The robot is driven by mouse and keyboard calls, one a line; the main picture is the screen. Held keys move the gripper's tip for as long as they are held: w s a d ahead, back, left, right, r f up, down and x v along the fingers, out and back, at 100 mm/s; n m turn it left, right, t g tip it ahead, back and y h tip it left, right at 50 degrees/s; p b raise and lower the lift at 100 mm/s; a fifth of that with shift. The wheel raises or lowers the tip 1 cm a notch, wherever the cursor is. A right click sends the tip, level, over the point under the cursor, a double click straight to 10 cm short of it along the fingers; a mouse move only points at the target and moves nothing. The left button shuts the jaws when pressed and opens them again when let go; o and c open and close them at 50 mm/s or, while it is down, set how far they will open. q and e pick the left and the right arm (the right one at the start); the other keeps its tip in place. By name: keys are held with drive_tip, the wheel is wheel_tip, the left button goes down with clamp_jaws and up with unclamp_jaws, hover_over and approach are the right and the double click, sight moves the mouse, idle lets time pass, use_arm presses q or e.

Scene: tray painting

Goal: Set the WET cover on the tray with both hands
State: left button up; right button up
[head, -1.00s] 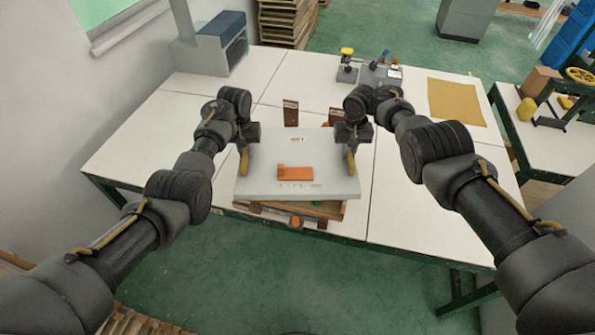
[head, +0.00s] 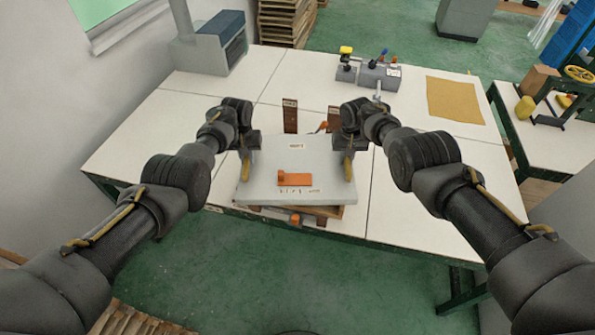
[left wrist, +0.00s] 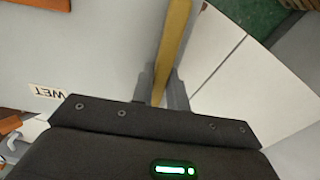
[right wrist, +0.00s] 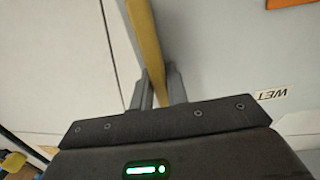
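The WET cover (head: 265,165) is a flat light-grey panel in the middle of the head view, with an orange piece (head: 297,179) on top and small white labels. A "WET" label shows in both wrist views. The wooden tray (head: 328,212) is mostly hidden below the cover; only its front right part shows. I cannot tell whether the cover touches it. My left gripper (left wrist: 165,90) is shut on the yellow handle (left wrist: 172,45) at the cover's left side. My right gripper (right wrist: 158,88) is shut on the yellow handle (right wrist: 143,30) at its right side.
Two brown upright posts (head: 290,116) stand behind the cover. Tools on a grey base (head: 380,76) and a tan sheet (head: 453,100) lie further back right. A grey-blue machine (head: 222,45) stands back left. The white table (head: 140,130) is clear to the left.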

use_arm(q)
drive_tip(key=o, duration=0.4)
use_arm(e)
drive_tip(key=o, duration=0.4)
drive_tip(key=shift+r, duration=0.1)
use_arm(q)
drive_tip(key=shift+s+r, duration=0.15)
use_arm(e)
drive_tip(key=shift+s, duration=0.15)
drive_tip(key=shift+r, duration=0.45)
use_arm(q)
wheel_tip(320, 180, up, 12)
use_arm(e)
wheel_tip(320, 180, up, 11)
use_arm(q)
drive_tip(key=shift+d, duration=0.1)
idle(0.5)
